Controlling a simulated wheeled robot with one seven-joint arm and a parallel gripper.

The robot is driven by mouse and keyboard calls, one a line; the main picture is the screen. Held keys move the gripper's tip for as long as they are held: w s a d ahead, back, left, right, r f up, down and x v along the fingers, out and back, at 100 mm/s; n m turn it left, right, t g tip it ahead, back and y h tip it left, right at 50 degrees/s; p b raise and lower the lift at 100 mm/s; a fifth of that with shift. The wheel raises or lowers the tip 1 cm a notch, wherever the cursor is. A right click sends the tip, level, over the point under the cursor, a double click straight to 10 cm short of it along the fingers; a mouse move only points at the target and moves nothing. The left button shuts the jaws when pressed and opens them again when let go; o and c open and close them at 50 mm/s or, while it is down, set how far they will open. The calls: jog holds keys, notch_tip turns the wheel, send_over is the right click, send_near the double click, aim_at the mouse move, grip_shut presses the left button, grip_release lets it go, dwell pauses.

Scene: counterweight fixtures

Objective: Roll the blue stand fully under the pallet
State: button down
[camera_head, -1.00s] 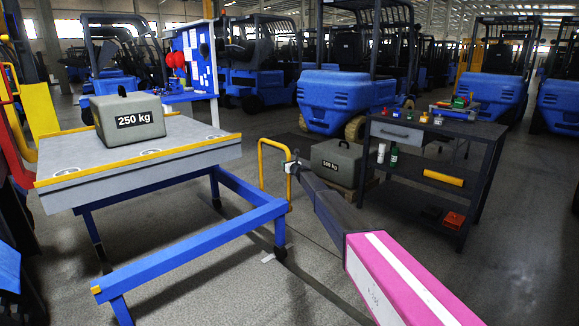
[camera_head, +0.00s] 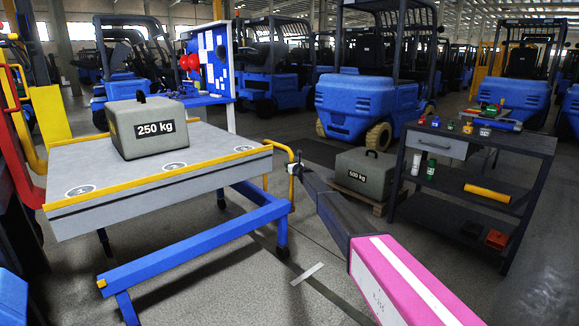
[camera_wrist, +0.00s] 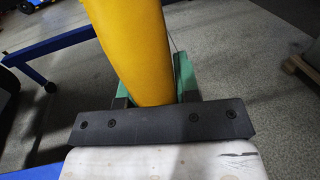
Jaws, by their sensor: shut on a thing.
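The blue stand (camera_head: 196,240) is a low frame on legs with castors. Its far part is under the pallet, and its near beam sticks out in front of the pallet's yellow edge. The pallet (camera_head: 110,165) is a grey slab with a yellow edge strip, bearing a grey 250 kg weight (camera_head: 155,130). A yellow handle (camera_head: 268,181) rises at the stand's right end. My gripper (camera_head: 293,169) is shut on this handle. In the wrist view the handle (camera_wrist: 135,45) passes between green fingers, which it partly hides. The stand's far legs are partly hidden.
A 500 kg weight (camera_head: 364,172) sits on a small wooden pallet right of my gripper. A dark shelf cart (camera_head: 460,185) with small items stands farther right. A white strip (camera_head: 307,273) marks the floor beside a dark line. Forklifts stand behind.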

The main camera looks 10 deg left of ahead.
jog(key=shift+s+a+f, duration=0.15)
jog(key=shift+a, duration=0.45)
jog(key=c, duration=0.8)
grip_release()
jog(key=shift+a, duration=0.1)
jog(key=shift+c, duration=0.2)
jog(key=shift+w+d, duration=0.2)
jog(key=v, duration=1.1)
jog(key=shift+a, duration=0.1)
